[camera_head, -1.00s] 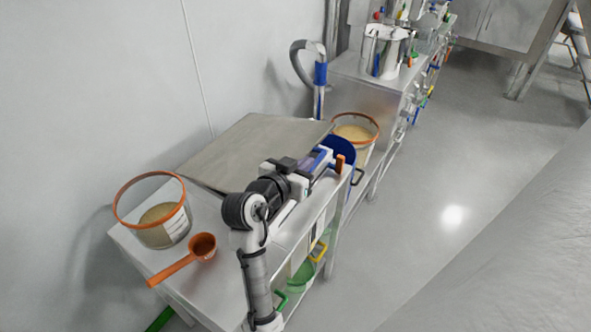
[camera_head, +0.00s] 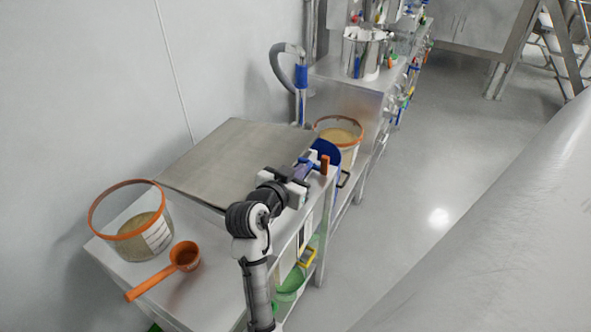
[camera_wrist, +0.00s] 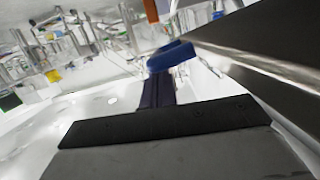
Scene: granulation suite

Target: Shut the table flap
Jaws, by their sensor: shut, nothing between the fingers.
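The table flap (camera_head: 235,160) is a flat grey metal panel over the back of the steel table. It lies tilted, with a dark gap under its near edge. My gripper (camera_head: 308,164) is by the flap's right end, near the table's right edge; its blue fingertips are shut and empty. In the wrist view the blue fingertips (camera_wrist: 171,56) show beside a dark metal panel edge at the right, which looks like the flap (camera_wrist: 265,35). I cannot tell whether they touch.
Another tub (camera_head: 340,135) stands behind.

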